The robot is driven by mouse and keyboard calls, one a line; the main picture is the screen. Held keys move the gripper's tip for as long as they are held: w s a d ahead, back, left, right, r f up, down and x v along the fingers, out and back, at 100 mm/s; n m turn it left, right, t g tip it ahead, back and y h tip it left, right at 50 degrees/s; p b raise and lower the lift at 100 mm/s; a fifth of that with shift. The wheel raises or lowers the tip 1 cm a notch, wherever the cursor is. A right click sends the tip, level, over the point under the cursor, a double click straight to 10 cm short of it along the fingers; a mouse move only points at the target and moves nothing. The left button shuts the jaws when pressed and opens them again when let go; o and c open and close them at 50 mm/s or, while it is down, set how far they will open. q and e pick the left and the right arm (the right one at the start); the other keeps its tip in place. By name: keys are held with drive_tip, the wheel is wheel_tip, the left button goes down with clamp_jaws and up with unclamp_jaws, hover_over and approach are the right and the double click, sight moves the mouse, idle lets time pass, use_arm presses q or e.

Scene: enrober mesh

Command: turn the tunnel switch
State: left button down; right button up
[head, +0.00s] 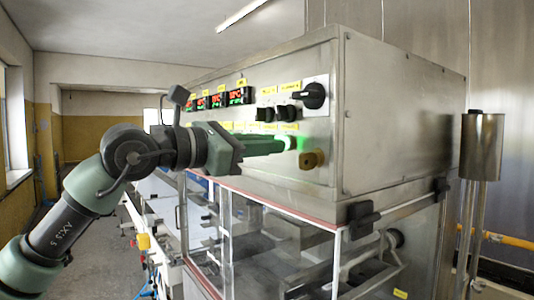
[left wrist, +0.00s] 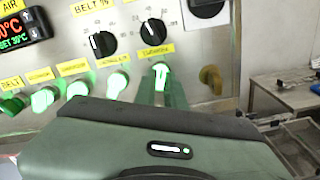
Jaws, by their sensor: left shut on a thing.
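The switch at the right end of the lower row on the control panel glows green in the left wrist view (left wrist: 160,72), under a small yellow label too blurred to read surely. I take it as the tunnel switch; its knob looks upright. My left gripper (head: 291,144) reaches the panel from the left, its fingers shut on this switch. In the head view the gripper mostly hides the lower row. In the left wrist view the green fingers (left wrist: 161,92) stand on both sides of the knob. My right gripper is not in view.
Several lit switches (left wrist: 117,82) sit close to the left in the same row. Black dials (left wrist: 153,32) are above. A brass-coloured knob (head: 311,159) is just right of the gripper. Red displays (head: 240,96) sit at upper left. Clear guards (head: 240,230) are below the panel.

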use_arm(q)
drive_tip(key=shift+m, duration=0.8)
drive_tip(key=shift+r, duration=0.1)
drive_tip(key=c, duration=1.5)
unclamp_jaws()
drive_tip(key=shift+b, duration=0.3)
drive_tip(key=b+v, duration=0.3)
drive_tip(key=v, duration=0.5)
drive_tip(key=shift+d, duration=0.1)
